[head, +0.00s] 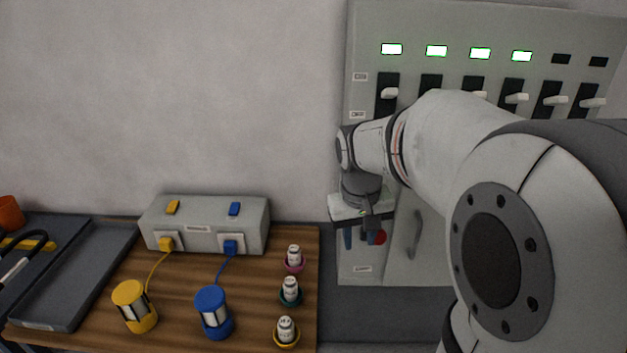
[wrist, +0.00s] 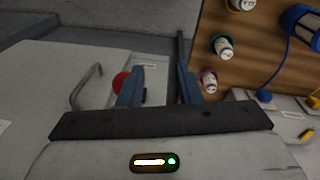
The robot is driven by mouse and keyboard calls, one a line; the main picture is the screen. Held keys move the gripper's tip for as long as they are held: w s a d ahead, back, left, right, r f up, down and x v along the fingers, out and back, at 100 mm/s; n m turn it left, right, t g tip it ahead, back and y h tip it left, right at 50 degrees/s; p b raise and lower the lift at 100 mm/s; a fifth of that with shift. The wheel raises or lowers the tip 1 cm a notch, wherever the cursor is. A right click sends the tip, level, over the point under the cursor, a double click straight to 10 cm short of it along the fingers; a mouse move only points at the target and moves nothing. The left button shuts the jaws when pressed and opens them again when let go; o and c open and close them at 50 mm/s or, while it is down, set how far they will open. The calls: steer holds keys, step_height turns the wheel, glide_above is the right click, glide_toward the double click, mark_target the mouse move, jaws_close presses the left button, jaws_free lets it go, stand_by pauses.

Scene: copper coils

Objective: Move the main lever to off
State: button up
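A grey electrical cabinet (head: 430,18) stands on the right in the head view. A red round knob (head: 379,237) shows low on its left part, possibly the main lever's end; the labels are too small to read. It also shows in the wrist view (wrist: 120,82), partly behind one finger. My gripper (head: 357,239) points down close beside the knob. In the wrist view its two blue fingers (wrist: 160,78) are apart with nothing held between them. The knob lies outside the gap, by the left finger. Whether finger and knob touch I cannot tell.
A row of switches with white handles (head: 388,92) crosses the cabinet, some behind my arm. Several green lamps (head: 437,51) are lit above. A grey door handle (head: 414,235) is right of the knob. A wooden table (head: 255,300) with coils and small bottles stands left.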

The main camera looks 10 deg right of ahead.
steer(key=w+d+g+p, duration=0.1)
steer(key=w+d, duration=0.5)
steer(key=w, duration=0.1)
steer(key=shift+m+h, duration=0.4)
steer(key=f, duration=0.5)
steer(key=d+f, duration=0.1)
steer(key=f, duration=0.1)
steer(key=shift+d+f+p, duration=0.1)
steer(key=shift+f+p, duration=0.25)
steer(key=shift+f, duration=0.05)
steer(key=shift+c, duration=0.4)
jaws_close()
